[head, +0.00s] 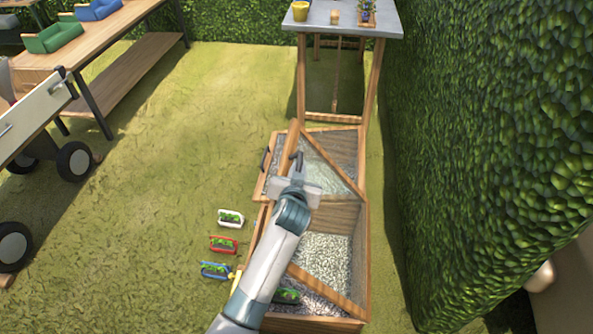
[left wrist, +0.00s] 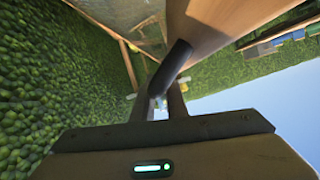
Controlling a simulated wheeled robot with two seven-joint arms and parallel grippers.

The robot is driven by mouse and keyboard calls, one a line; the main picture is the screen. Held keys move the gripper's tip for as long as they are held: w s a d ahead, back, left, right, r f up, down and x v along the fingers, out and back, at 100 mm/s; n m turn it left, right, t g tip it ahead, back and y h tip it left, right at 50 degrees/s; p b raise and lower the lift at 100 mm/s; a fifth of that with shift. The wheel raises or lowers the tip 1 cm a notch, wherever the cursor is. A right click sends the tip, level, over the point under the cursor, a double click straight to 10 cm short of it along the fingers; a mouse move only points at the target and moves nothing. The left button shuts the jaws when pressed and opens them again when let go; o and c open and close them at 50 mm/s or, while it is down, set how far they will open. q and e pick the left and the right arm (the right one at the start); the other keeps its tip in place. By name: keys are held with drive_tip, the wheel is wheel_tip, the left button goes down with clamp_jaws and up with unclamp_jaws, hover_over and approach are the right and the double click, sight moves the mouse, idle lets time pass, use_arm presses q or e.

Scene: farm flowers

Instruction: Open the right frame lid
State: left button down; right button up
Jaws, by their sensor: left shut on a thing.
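A wooden frame box (head: 362,250) with a gravel bed stands right of centre in the head view. Its near part is uncovered. At its far end a wood-edged lid panel (head: 292,135) shows, tilted; its exact angle is hard to tell. My left gripper (head: 297,163) is at this panel. In the left wrist view my left gripper (left wrist: 163,103) is shut on a dark bar handle (left wrist: 172,65) fixed to a pale wooden rail (left wrist: 220,20). Another dark handle (head: 265,160) shows at the box's left side. My forearm hides part of the box. My right gripper is out of view.
White (head: 231,218), red (head: 223,244) and blue (head: 215,270) planters lie on the grass left of the box. A dark planter (head: 287,296) sits inside it. A grey-topped table (head: 345,20) stands beyond. A hedge (head: 480,150) borders the right. Open grass lies left.

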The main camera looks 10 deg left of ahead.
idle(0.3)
use_arm(q)
drive_tip(key=c, duration=1.8)
unclamp_jaws()
drive_tip(key=shift+o, duration=0.2)
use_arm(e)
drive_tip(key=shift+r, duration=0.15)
